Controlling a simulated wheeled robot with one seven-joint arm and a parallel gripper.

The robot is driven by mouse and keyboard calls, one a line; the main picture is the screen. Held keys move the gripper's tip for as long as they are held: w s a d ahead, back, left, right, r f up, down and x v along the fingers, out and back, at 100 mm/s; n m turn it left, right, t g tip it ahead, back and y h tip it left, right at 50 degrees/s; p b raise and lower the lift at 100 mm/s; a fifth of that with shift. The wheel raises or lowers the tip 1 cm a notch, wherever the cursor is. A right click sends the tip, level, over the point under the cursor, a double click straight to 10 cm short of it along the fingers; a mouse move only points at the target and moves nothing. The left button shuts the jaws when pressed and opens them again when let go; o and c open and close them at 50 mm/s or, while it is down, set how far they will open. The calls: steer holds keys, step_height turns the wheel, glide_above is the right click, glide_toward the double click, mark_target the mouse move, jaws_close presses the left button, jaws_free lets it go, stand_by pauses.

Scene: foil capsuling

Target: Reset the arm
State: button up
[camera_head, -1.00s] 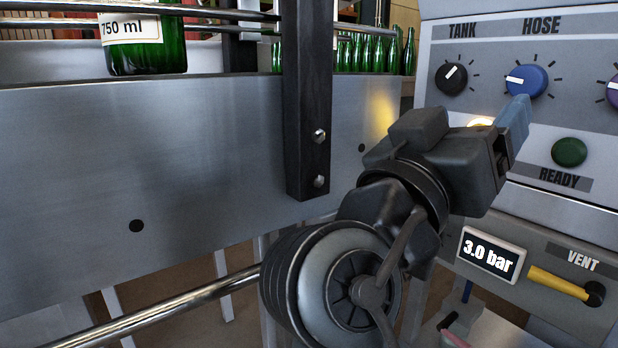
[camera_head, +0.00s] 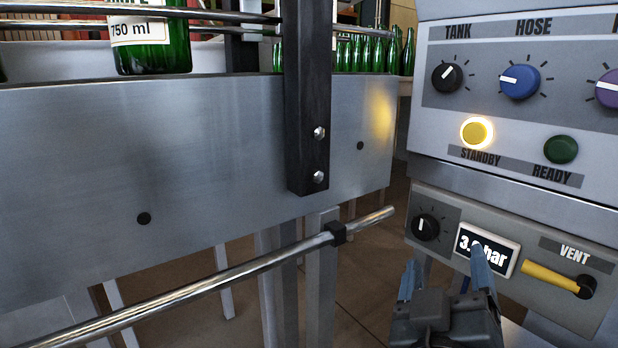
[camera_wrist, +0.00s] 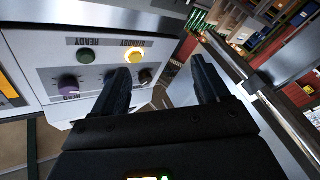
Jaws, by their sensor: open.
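My gripper (camera_head: 444,278) is low in the head view, in front of the lower control panel, its two blue-grey fingers apart and pointing up. One fingertip covers part of the pressure display (camera_head: 487,250), which reads about 3 bar. In the wrist view my gripper (camera_wrist: 160,80) has its fingers spread with nothing between them. The control panel (camera_head: 400,125) stands behind it, with a black TANK knob (camera_head: 447,77), a blue HOSE knob (camera_head: 519,81), a lit yellow STANDBY lamp (camera_head: 477,132) and a dark green READY lamp (camera_head: 561,149).
A yellow VENT lever (camera_head: 553,280) and a small black knob (camera_head: 425,226) sit on the lower panel. A steel conveyor side (camera_head: 200,160) with a dark post (camera_head: 307,100) and a metal rail (camera_head: 220,284) is at left. Green bottles (camera_head: 152,50) stand on the conveyor.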

steer(key=s+d+f+n+g+y, duration=0.25)
steer(key=s+f+y, duration=0.45)
steer(key=s+f, duration=0.85)
steer(key=s+d+m+g, duration=0.1)
steer(key=s+m, duration=0.1)
steer(key=s, duration=0.8)
steer(key=s+d+m, duration=0.2)
steer(key=s+m, duration=0.1)
steer(key=s, duration=0.7)
step_height(320, 180, up, 33)
steer(key=p, duration=3.3)
steer(key=shift+s+a+f, duration=0.15)
steer(key=shift+s+f, duration=0.05)
